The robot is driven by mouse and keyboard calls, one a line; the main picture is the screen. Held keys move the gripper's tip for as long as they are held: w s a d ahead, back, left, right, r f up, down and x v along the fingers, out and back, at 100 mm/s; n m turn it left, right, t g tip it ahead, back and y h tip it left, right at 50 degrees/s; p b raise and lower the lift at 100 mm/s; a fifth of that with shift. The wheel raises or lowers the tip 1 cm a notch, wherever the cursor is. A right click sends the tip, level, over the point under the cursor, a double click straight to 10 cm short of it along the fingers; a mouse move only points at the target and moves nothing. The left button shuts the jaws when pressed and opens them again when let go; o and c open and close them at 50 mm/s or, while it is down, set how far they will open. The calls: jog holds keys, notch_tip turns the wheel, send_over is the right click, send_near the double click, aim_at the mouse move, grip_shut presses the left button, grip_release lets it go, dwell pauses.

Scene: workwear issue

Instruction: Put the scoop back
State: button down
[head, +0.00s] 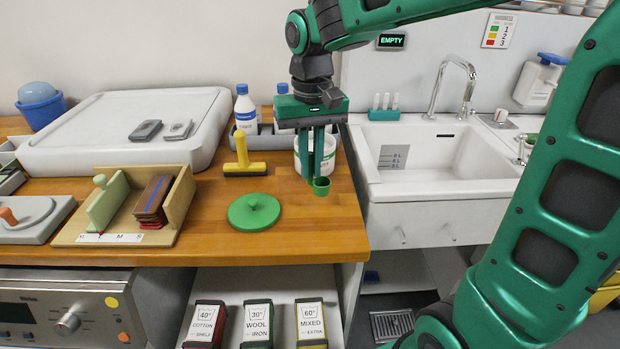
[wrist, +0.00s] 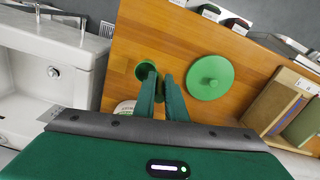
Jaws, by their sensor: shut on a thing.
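The green scoop (head: 321,187) hangs at the tips of my gripper (head: 313,178), its small cup just below the fingers. My gripper is shut on it; the fingers hide most of its handle. In the wrist view, the scoop's cup (wrist: 146,69) shows beyond the fingertips (wrist: 160,80). A white tub (head: 328,160) with a green label stands right behind the fingers and is partly hidden by them. The tub's edge also shows in the wrist view (wrist: 124,107). A round green lid with a knob (head: 252,213) lies on the wooden counter, left of the scoop.
A wooden holder with dividers (head: 175,232) stands to the left. Bottles (head: 245,110) stand behind, and a sink (head: 435,150) is right of the counter edge. The counter's front right is clear.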

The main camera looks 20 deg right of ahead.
aim_at(313, 179)
jog(key=shift+w+d+f, duration=0.4)
jog(key=shift+w, duration=0.05)
jog(key=shift+f, duration=2)
jog(key=c, duration=1.8)
grip_release()
jog(key=shift+f, duration=0.1)
notch_tip(313, 179, up, 12)
jog(key=shift+r, duration=0.15)
